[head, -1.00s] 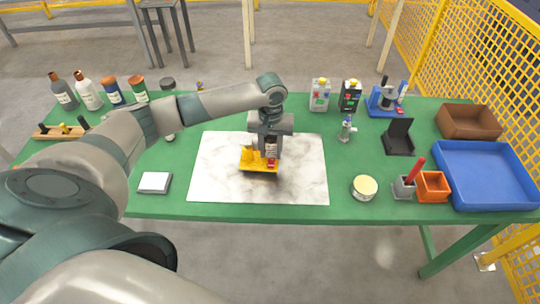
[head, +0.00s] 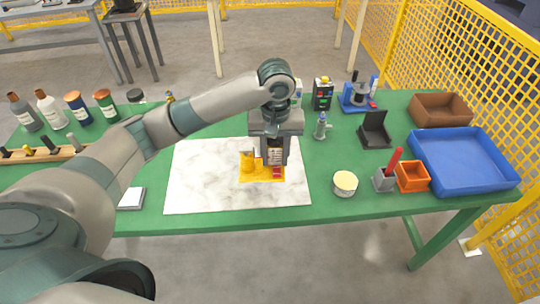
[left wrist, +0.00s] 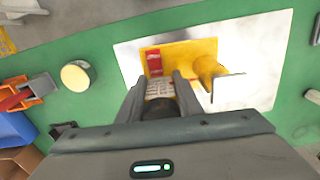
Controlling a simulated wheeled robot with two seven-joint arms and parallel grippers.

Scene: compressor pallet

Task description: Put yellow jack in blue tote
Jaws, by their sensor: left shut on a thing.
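The yellow jack (head: 248,163) is in my left gripper (head: 272,160), above or at the white marbled mat in the head view. In the left wrist view the jack (left wrist: 205,62) shows a yellow plate, a round yellow part and a red label, with the gripper fingers (left wrist: 160,85) closed on its middle part. I cannot tell whether it touches the mat. The blue tote (head: 462,160) is an empty, shallow tray at the right end of the green table, well right of the gripper. My right gripper is not in view.
The marbled mat (head: 200,185) lies mid-table. Between it and the tote stand a round tin (head: 345,183), a grey cup with a red stick (head: 384,180) and an orange bin (head: 412,177). A black stand (head: 375,130) and brown tray (head: 440,110) are behind.

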